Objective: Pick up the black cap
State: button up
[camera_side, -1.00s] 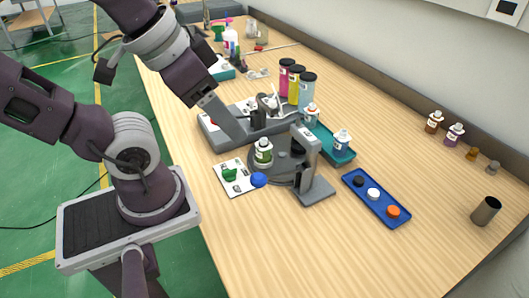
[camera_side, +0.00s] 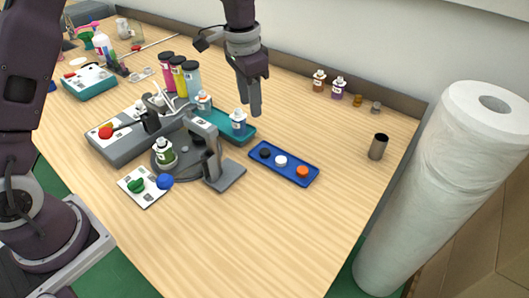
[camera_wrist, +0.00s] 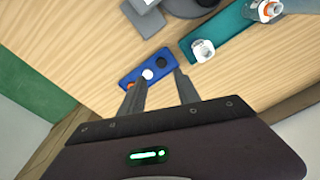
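The black cap (camera_side: 265,153) sits at the left end of a small blue tray (camera_side: 291,167), beside a white cap (camera_side: 281,160) and an orange cap (camera_side: 302,171). In the wrist view the black cap (camera_wrist: 161,62) shows clearly, near the right fingertip in the picture. My gripper (camera_side: 251,112) hangs pointing down, above and behind the tray, apart from the caps. In the wrist view my gripper (camera_wrist: 158,76) is open with nothing between its fingers. The left finger partly hides the orange cap (camera_wrist: 130,86).
A teal tray with a white-capped bottle (camera_side: 238,122) stands just left of the blue tray. A grey machine with a round turntable (camera_side: 178,165) is further left. A dark metal cup (camera_side: 378,147) stands to the right. The table front is clear.

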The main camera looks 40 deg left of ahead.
jog(key=m+g, duration=0.1)
send_over(264, 151)
notch_tip(264, 151, down, 10)
jog(key=shift+f, duration=0.1)
notch_tip(264, 151, down, 7)
jog(key=shift+f, duration=0.1)
grip_shut()
